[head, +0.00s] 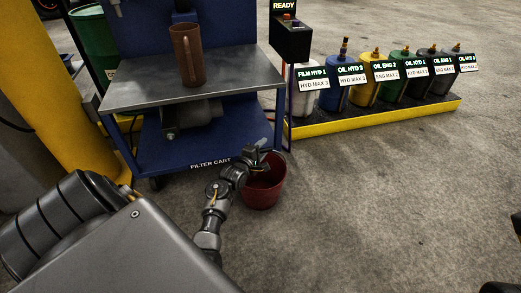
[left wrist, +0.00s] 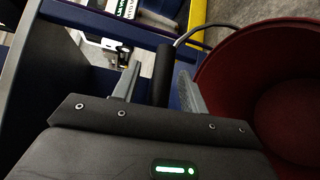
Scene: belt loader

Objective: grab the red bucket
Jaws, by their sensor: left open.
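The red bucket (head: 266,190) stands on the concrete floor at the front right corner of the filter cart. In the left wrist view the bucket (left wrist: 285,60) fills the right side, its open mouth showing. My left gripper (head: 257,153) is at the bucket's rim on the cart side, covering part of it. In the left wrist view the gripper (left wrist: 160,75) is open. A dark cylindrical grip (left wrist: 164,72) with a grey wire, apparently the bucket's handle, shows between the fingers. Contact with either finger cannot be told. My right gripper is not identifiable.
The blue filter cart (head: 165,150) is close behind and left of the gripper, with a brown jug (head: 187,55) on its metal top (head: 235,75). A yellow-edged tray (head: 375,122) with several labelled containers stands at right. The floor right of the bucket is clear.

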